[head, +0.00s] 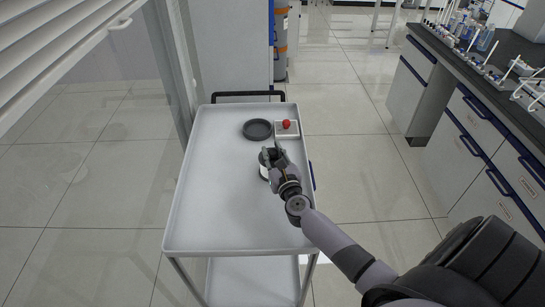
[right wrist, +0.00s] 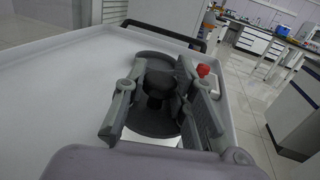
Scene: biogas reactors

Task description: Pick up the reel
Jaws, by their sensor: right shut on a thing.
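The reel (head: 264,172) has a dark top flange and a white side, and stands on the white cart top in the head view, partly covered by my gripper. My right gripper (head: 271,153) is shut on the reel. In the right wrist view the dark reel (right wrist: 153,122) sits between the two fingers of my right gripper (right wrist: 165,105). Whether the reel touches the cart top cannot be told. My left gripper is not in view.
A dark round dish (head: 257,130) lies behind the reel, beside a white box with a red button (head: 287,125). The white cart (head: 215,200) has a raised rim and is clear at the left and front. A lab bench (head: 490,70) stands at the right.

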